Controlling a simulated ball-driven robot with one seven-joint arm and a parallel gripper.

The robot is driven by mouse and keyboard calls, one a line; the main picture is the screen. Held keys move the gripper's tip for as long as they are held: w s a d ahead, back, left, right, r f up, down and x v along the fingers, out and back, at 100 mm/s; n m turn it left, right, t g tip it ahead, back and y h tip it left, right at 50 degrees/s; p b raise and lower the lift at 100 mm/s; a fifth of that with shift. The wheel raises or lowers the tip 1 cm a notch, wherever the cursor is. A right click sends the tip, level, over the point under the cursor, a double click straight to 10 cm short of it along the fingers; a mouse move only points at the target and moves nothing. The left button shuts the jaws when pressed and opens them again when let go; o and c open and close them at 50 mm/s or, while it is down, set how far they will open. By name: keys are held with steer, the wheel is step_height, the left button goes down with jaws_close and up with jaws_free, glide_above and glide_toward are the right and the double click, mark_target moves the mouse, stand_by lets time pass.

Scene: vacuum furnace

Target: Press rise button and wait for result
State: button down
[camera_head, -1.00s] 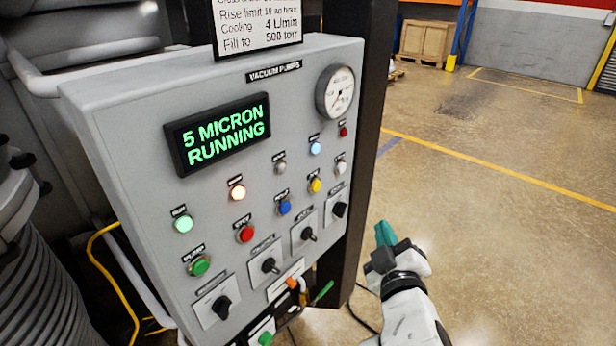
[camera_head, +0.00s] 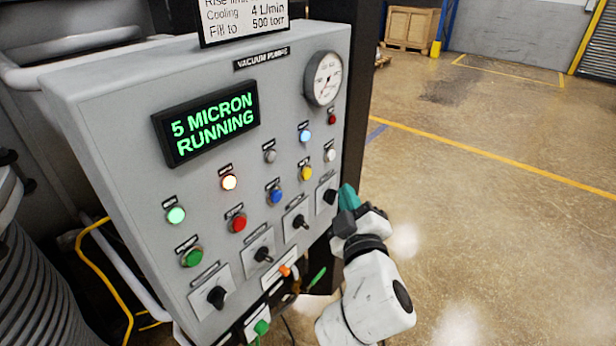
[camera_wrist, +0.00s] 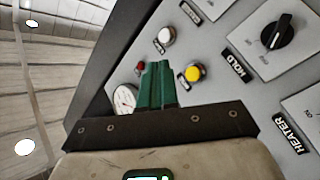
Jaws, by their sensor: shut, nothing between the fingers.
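The grey vacuum pumps panel (camera_head: 110,135) carries a display (camera_head: 207,127) reading "5 MICRON RUNNING" in green. Its button row holds a green button (camera_head: 191,257), a red button (camera_head: 238,222), a blue button (camera_head: 276,196), a yellow button (camera_head: 306,173) and a white button (camera_head: 330,155). The button labels are too small to read, so I cannot tell which one is rise. My gripper (camera_head: 348,190) is shut and empty, at the panel's right side. In the wrist view its teal fingers (camera_wrist: 158,84) appear between the red lamp (camera_wrist: 140,67) and the yellow button (camera_wrist: 193,73).
Black rotary knobs (camera_head: 329,196) stick out below the buttons. A round gauge (camera_head: 323,78) sits at the panel's upper right. The floor (camera_head: 480,200) to the right is clear.

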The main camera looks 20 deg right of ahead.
mark_target(307, 174)
steer(key=shift+w+a+b, duration=0.35)
steer(key=shift+w+a, duration=0.2)
steer(key=shift+w, duration=0.25)
steer(key=shift+w+a+b, duration=0.4)
steer(key=shift+w+a, duration=0.15)
steer(key=shift+w, duration=0.2)
steer(key=shift+w+a+b, duration=0.35)
steer(key=shift+w+a, duration=0.2)
steer(key=shift+w, duration=0.25)
steer(key=shift+w, duration=0.1)
steer(key=shift+w+a, duration=0.25)
steer(key=shift+a, duration=0.05)
steer(key=shift+w+a+b, duration=0.2)
steer(key=shift+w+b, duration=0.1)
steer(key=shift+b, duration=0.2)
stand_by(0.7)
steer(key=shift+s, duration=0.1)
steer(key=shift+s+d+p, duration=0.3)
steer(key=shift+s+d, duration=0.15)
steer(key=shift+s, duration=0.1)
steer(key=shift+s+d, duration=0.1)
stand_by(0.3)
